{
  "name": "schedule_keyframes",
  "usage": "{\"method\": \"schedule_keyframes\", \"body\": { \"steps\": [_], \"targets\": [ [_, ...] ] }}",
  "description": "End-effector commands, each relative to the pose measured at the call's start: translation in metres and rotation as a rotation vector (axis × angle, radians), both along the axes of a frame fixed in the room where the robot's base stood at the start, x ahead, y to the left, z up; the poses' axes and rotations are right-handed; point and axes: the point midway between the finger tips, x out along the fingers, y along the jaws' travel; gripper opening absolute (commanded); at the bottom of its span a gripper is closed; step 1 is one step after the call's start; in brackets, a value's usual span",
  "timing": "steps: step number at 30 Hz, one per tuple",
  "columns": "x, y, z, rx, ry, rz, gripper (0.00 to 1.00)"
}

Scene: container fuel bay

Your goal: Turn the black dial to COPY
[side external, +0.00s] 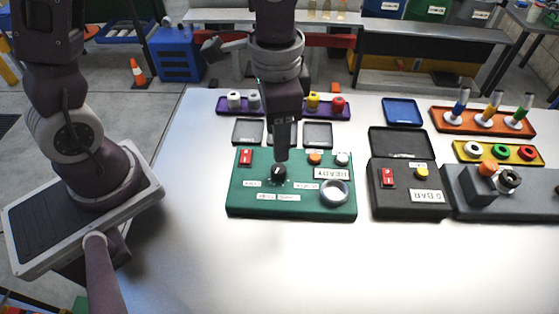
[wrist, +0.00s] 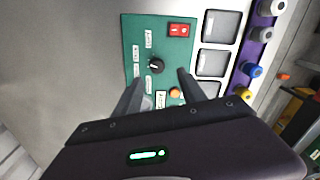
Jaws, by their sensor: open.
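The black dial (side external: 279,173) sits on the green panel (side external: 240,205), with small white labels around it. In the wrist view the dial (wrist: 155,66) shows just ahead of and between the fingertips. A label there (wrist: 148,38) seems to read COPY; the others are hard to read. A light mark shows on the dial, but which label it points at is unclear. My gripper (side external: 282,156) points down just above the dial in the side view. In the wrist view my gripper (wrist: 157,78) is open and empty, its fingers spread apart. I see no contact with the dial.
The green panel also bears a red switch (side external: 246,157), an orange button (side external: 315,158) and a round silver-rimmed part (side external: 334,193). A black box (side external: 408,205) stands to its right. Trays (side external: 317,133) lie behind it. The table in front is clear.

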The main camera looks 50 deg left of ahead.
Motion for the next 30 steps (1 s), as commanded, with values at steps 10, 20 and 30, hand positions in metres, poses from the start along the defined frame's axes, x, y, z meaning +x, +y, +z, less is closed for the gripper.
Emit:
{"method": "schedule_keyframes", "body": {
  "steps": [10,20,30],
  "targets": [
    [0.000,-0.006,-0.056,-0.014,0.021,-0.015,0.48],
    [0.001,-0.006,-0.076,-0.013,0.015,-0.012,0.48],
    [0.001,-0.005,-0.076,-0.013,0.014,-0.011,0.00]
  ]
}}
